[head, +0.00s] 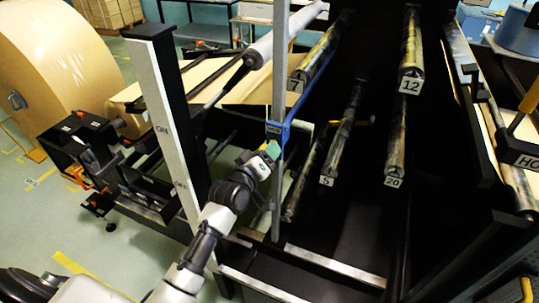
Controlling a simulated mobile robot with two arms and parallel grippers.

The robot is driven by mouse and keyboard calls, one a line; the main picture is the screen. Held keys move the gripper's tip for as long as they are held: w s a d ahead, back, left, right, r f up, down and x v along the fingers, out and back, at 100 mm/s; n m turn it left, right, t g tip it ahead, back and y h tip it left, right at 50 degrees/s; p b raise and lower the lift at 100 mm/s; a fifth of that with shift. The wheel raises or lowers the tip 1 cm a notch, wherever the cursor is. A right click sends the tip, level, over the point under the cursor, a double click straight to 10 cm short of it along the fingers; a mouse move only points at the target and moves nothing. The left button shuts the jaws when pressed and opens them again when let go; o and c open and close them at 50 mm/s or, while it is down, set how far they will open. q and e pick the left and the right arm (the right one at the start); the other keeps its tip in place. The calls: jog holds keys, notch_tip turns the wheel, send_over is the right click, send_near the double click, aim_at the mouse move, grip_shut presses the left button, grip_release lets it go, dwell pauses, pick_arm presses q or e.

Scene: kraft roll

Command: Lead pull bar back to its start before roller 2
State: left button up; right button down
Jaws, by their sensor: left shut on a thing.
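The pull bar (299,108) seems to be the blue bar that runs from a blue block (277,131) on an upright metal rail (280,70) up to the right. My left gripper (272,150) reaches in from below and is shut at the blue block's lower side. Its fingertips are small and partly hidden, so the exact grip is hard to see. No roller marked 2 can be made out. My right gripper is not in view.
Rollers marked 7 (318,55), 12 (412,45), 5 (342,130) and 20 (397,135) sit in the black frame. A white-faced post (170,120) stands left of my arm. A large kraft roll (60,75) stands at far left.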

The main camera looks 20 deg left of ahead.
pick_arm(q)
jog(key=shift+a+r, duration=0.3)
jog(key=shift+r, duration=0.35)
jog(key=shift+f, duration=0.1)
jog(key=shift+a, duration=0.15)
jog(key=shift+w+a+r, duration=0.1)
jog(key=shift+a+r, duration=0.1)
jog(key=shift+a, duration=0.65)
jog(key=shift+a+r, duration=0.2)
jog(key=shift+a, duration=0.65)
jog(key=shift+w+a+r, duration=0.1)
jog(key=shift+a+r, duration=0.1)
jog(key=shift+a, duration=0.65)
jog(key=a+f+b, duration=0.4)
jog(key=a+b, duration=0.2)
jog(key=b, duration=0.1)
jog(key=shift+a+f, duration=0.15)
